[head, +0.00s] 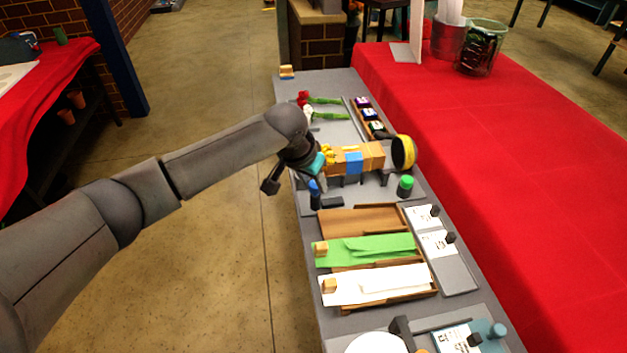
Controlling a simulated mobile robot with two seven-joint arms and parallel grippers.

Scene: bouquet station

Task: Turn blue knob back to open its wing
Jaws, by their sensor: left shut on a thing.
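The blue knob (314,187) is at the left edge of the grey station top, just in front of the wooden fixture. My left gripper (313,178) comes down over it from the left and is shut on it, as far as the view shows; the fingertips are small and partly hidden. The wooden fixture (372,156) lies across the station behind the knob, with a blue piece (354,163) in its middle. Which part is the knob's wing cannot be told clearly. My right gripper is not in view.
Trays with brown, green (370,249) and white (375,284) sheets lie nearer. Flowers (308,103) lie behind. A red-covered table (480,150) runs along the right.

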